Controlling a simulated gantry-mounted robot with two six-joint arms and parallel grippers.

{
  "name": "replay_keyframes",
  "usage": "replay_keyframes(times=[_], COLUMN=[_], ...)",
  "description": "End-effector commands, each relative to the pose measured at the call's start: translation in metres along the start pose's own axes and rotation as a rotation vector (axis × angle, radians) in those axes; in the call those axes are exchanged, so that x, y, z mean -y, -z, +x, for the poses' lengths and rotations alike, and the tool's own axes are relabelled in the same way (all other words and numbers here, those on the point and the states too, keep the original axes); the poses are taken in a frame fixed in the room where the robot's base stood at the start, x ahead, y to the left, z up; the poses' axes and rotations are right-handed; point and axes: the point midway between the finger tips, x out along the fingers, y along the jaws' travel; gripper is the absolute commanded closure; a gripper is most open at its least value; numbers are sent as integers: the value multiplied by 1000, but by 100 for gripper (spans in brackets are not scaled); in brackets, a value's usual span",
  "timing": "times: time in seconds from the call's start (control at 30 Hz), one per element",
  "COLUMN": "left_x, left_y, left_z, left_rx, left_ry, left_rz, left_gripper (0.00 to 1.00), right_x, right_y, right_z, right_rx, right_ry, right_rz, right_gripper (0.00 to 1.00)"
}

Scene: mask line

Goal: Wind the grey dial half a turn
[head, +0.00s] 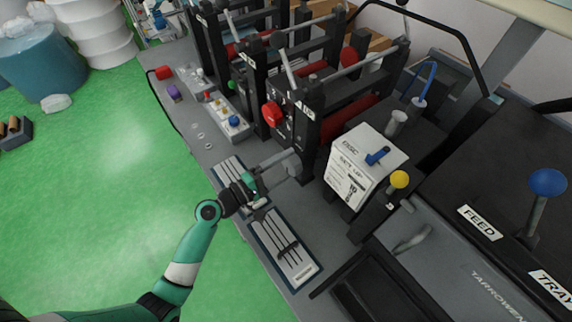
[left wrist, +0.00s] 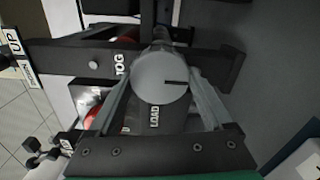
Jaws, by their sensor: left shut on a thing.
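The grey dial (left wrist: 158,68) is a round pale knob with a short dark line on its face, which points right in the left wrist view. In the head view the dial (head: 293,168) sits low on the front of the black machine. My left gripper (left wrist: 162,84) has one finger on each side of the dial and is shut on its rim. The left gripper also shows in the head view (head: 268,178), in front of the dial. My right gripper is not in view.
A LOAD label (left wrist: 155,116) lies below the dial in the left wrist view. A red knob (head: 273,113) and a white box (head: 362,165) flank the dial. Slotted plates (head: 285,250) lie on the bench below. Green floor (head: 110,160) is open at left.

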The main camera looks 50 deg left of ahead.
Motion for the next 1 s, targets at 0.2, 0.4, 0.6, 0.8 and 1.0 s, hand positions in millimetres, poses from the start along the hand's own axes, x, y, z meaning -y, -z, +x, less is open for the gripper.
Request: replay_keyframes(times=[0.2, 0.4, 0.6, 0.8, 1.0], left_x=[0, 0, 0, 0, 1], left_y=[0, 0, 0, 1, 2], left_z=[0, 0, -2, -32, -81], left_rx=[-1, 0, -1, -5, -7], left_ry=[1, 0, 1, 2, 2], left_rz=[-1, -2, -2, -4, -5], left_gripper=[72, 0, 0, 0, 0], right_x=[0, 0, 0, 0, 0], right_y=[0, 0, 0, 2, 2], right_z=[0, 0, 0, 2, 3], right_rx=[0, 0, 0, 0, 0], right_ry=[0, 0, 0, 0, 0], right_rz=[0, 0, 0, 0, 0], right_gripper=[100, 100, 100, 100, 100])
